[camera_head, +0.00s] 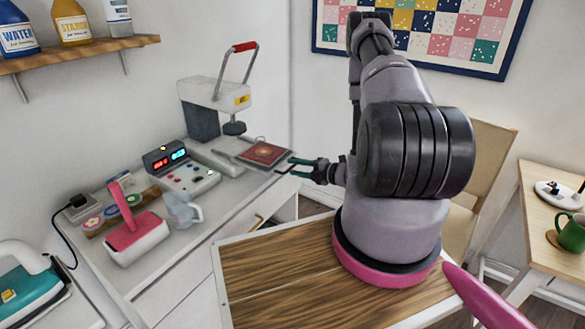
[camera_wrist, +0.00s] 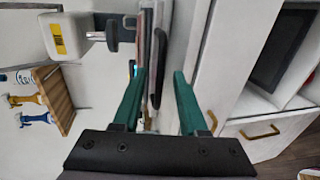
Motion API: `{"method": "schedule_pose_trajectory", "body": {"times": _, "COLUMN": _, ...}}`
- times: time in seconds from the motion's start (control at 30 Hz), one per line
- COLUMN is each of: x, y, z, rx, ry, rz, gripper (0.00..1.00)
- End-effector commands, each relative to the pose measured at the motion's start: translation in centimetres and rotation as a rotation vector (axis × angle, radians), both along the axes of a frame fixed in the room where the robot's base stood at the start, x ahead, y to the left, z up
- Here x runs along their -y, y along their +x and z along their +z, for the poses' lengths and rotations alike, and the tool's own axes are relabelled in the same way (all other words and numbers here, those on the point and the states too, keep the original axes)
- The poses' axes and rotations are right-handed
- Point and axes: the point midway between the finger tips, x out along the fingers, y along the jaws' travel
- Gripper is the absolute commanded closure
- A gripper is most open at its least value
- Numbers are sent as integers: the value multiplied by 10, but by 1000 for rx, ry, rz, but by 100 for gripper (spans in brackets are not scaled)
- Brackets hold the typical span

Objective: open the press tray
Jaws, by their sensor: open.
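The heat press (camera_head: 205,110) stands at the back of the white counter, with a pale body and a raised arm with a red grip. Its tray (camera_head: 228,148) sits low beside it, with a red patterned square on top. My gripper (camera_head: 291,167) is open at the tray's right end, fingers pointing at it. In the wrist view, my gripper's two teal fingers (camera_wrist: 160,75) are apart, with a dark bar-like handle (camera_wrist: 157,72) in the gap between them. I cannot tell whether either finger touches it. The press head (camera_wrist: 65,35) shows at the upper left.
A control box with lit digits (camera_head: 180,170), a pink-topped device (camera_head: 133,235) and a clear jug (camera_head: 183,210) stand left of the press. Below the counter edge, a drawer with a brass handle (camera_wrist: 260,131) shows right of my fingers.

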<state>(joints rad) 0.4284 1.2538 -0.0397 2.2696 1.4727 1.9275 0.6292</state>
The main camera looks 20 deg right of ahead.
Motion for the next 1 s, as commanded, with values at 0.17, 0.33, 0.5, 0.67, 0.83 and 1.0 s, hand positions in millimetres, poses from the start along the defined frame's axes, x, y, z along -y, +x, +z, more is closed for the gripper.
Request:
{"method": "schedule_pose_trajectory", "body": {"times": 0.17, "x": 23, "y": -30, "z": 8, "rx": -2, "ry": -1, "rz": -6, "gripper": 58}}
{"method": "schedule_pose_trajectory", "body": {"times": 0.33, "x": 41, "y": -55, "z": 14, "rx": -1, "ry": -1, "rz": -6, "gripper": 58}}
{"method": "schedule_pose_trajectory", "body": {"times": 0.5, "x": 50, "y": -69, "z": 18, "rx": 0, "ry": 0, "rz": -2, "gripper": 58}}
{"method": "schedule_pose_trajectory", "body": {"times": 0.67, "x": 53, "y": -72, "z": 19, "rx": -1, "ry": -1, "rz": -1, "gripper": 58}}
{"method": "schedule_pose_trajectory", "body": {"times": 0.83, "x": 52, "y": -72, "z": 19, "rx": -1, "ry": -1, "rz": -1, "gripper": 58}}
{"method": "schedule_pose_trajectory", "body": {"times": 1.0, "x": 52, "y": -72, "z": 19, "rx": -1, "ry": -1, "rz": -1, "gripper": 58}}
